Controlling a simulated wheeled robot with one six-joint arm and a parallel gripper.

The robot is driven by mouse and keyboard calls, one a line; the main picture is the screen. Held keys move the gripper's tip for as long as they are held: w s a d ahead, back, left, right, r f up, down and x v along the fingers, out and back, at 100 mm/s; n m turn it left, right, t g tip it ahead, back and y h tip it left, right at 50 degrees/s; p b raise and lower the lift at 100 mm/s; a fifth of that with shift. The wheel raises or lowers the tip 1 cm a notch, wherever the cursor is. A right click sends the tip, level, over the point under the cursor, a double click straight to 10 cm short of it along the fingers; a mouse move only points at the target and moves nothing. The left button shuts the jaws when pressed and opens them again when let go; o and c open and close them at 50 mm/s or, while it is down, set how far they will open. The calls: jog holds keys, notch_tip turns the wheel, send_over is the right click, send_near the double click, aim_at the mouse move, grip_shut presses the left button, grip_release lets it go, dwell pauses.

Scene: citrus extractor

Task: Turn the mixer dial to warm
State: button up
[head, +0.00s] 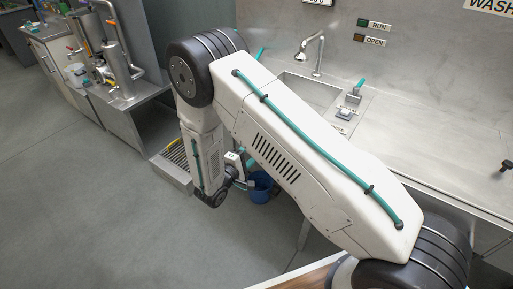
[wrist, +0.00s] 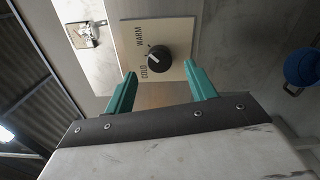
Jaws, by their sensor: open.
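The mixer dial (wrist: 157,57) is a round black knob on a square beige plate (wrist: 178,32) in the wrist view. The plate carries the words WARM and COLD, with COLD at the dial's lower left and WARM above it. A pale mark on the knob seems to point toward COLD, but it is small. My gripper (wrist: 160,69) is open, its two teal fingers apart in front of the plate, with the dial between and just beyond the tips. Contact with the dial cannot be told. In the head view my arm hides the dial.
A blue bucket (head: 260,187) stands under the counter; it also shows at the right of the wrist view (wrist: 302,67). A sink (head: 310,90) with a tap (head: 319,52) and a teal-handled lever (head: 352,96) are on the steel counter. Open floor lies left of my arm.

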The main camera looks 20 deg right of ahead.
jog(key=shift+v, duration=1.8)
jog(key=s+d+n+g+h, duration=0.1)
jog(key=s+d+g, duration=0.2)
jog(key=s+g, duration=0.25)
jog(key=s+d+r+m+g+y, duration=0.1)
jog(key=s+d+r+m+y, duration=0.1)
jog(key=s+r+y, duration=0.3)
jog(key=s+d+r+m+g+y, duration=0.1)
jog(key=s+r+m+y, duration=0.4)
jog(key=s+r, duration=0.8)
jog(key=s+d+r+m+g+y, duration=0.1)
jog(key=s+d+r+m+y, duration=0.2)
jog(key=s+r, duration=0.6)
notch_tip(320, 180, up, 7)
jog(key=y, duration=0.2)
jog(key=shift+s+d+f+g+y, duration=0.25)
jog(key=shift+s+d+g+y, duration=0.05)
jog(key=shift+s+d+g, duration=0.05)
